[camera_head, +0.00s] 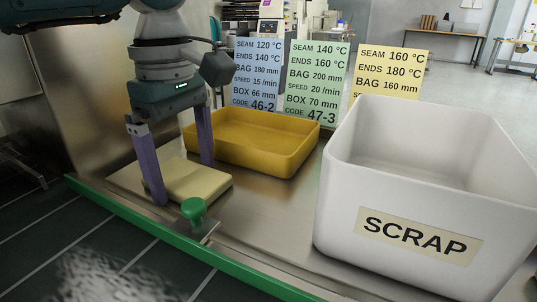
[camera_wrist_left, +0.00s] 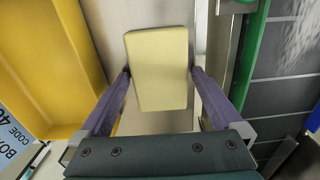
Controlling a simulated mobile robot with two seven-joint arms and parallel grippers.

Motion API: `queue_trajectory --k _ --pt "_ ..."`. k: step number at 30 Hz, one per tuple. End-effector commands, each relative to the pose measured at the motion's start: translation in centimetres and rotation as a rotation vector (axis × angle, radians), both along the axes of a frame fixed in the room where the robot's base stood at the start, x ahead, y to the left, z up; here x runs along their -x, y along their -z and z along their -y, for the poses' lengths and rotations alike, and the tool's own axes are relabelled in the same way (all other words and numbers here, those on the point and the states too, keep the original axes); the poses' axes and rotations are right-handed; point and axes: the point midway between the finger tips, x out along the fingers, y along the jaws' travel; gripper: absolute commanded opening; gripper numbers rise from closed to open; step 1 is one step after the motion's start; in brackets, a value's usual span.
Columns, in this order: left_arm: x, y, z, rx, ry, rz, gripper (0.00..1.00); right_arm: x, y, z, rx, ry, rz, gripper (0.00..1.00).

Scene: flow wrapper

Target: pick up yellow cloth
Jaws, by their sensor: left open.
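The yellow cloth (camera_head: 203,184) is a pale yellow, flat folded pad with rounded corners. In the left wrist view the cloth (camera_wrist_left: 159,90) sits upright in the picture, between the fingers. My left gripper (camera_head: 184,183) is open and points down, with one purple finger on each side of the cloth. In the left wrist view the gripper (camera_wrist_left: 160,71) has its fingertips close to the cloth's two long edges; I cannot tell whether they touch. My right gripper is not in view.
A yellow tray (camera_head: 256,143) stands behind the cloth. A white SCRAP bin (camera_head: 340,215) stands at the right. A green knob (camera_head: 194,209) is close in front of the gripper. Blue, green and yellow setting cards (camera_head: 316,75) stand behind. A green rail (camera_head: 130,222) edges the worktop.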

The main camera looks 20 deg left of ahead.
Motion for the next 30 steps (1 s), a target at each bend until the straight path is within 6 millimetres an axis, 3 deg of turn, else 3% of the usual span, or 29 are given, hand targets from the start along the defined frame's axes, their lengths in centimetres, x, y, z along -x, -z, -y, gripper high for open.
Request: queue_trajectory --k 5,22,30 --pt "-0.01 -0.03 0.01 0.0 0.0 0.0 0.98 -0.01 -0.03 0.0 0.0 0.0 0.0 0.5" --pt "-0.01 -0.06 0.02 0.0 0.0 0.0 0.34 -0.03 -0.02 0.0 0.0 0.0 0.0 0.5" --pt "-0.03 -0.23 0.02 0.0 0.0 0.001 0.34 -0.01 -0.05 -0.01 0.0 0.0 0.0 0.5"
